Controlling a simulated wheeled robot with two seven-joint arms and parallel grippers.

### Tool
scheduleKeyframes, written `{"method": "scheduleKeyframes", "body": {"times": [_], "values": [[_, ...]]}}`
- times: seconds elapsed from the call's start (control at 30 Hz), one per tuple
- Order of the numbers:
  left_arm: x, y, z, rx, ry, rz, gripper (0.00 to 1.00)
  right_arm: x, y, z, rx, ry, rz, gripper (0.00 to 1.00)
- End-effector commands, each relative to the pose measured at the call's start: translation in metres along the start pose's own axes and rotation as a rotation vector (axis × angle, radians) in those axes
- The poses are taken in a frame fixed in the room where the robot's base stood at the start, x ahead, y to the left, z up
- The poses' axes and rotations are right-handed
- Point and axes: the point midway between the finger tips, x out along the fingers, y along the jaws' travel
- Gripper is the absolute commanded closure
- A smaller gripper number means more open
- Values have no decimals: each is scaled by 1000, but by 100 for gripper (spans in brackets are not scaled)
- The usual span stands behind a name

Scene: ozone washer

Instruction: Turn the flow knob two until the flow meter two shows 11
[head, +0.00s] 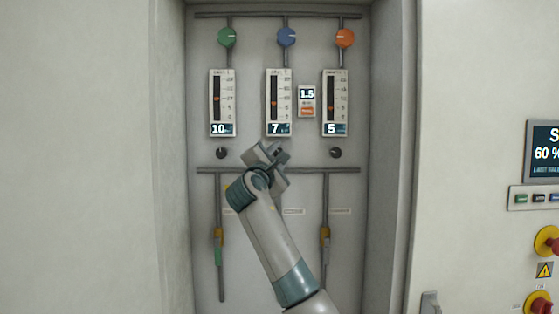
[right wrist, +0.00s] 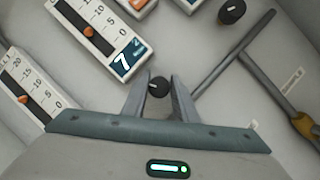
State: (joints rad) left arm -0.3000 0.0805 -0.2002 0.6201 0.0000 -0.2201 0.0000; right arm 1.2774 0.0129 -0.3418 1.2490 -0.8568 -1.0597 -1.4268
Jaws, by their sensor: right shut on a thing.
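Flow meter two (head: 279,100) is the middle of three meters on the recessed panel, and its display reads 7. It also shows in the right wrist view (right wrist: 100,32), tilted, reading 7. Flow knob two (right wrist: 158,87) is a small black knob with a pale mark, below that meter. My right gripper (head: 268,152) is at the knob; in the right wrist view its two fingers (right wrist: 158,92) are on either side of the knob, shut on it. In the head view the gripper hides most of the knob. My left gripper is in neither view.
The left meter (head: 222,102) reads 10 and the right meter (head: 335,102) reads 5. Their black knobs, left (head: 222,153) and right (head: 335,153), flank my gripper. A horizontal pipe (head: 340,170) runs just below. The recess has side walls.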

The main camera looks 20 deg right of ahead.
Motion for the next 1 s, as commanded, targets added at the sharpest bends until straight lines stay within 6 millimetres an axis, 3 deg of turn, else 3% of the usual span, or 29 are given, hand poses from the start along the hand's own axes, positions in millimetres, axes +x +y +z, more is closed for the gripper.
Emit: {"method": "scheduleKeyframes", "body": {"times": [0.6,1.0], "values": [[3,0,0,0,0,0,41,0,2,0,516,-26,-221,96],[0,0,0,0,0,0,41,0,1,1,676,-36,-287,96]]}}
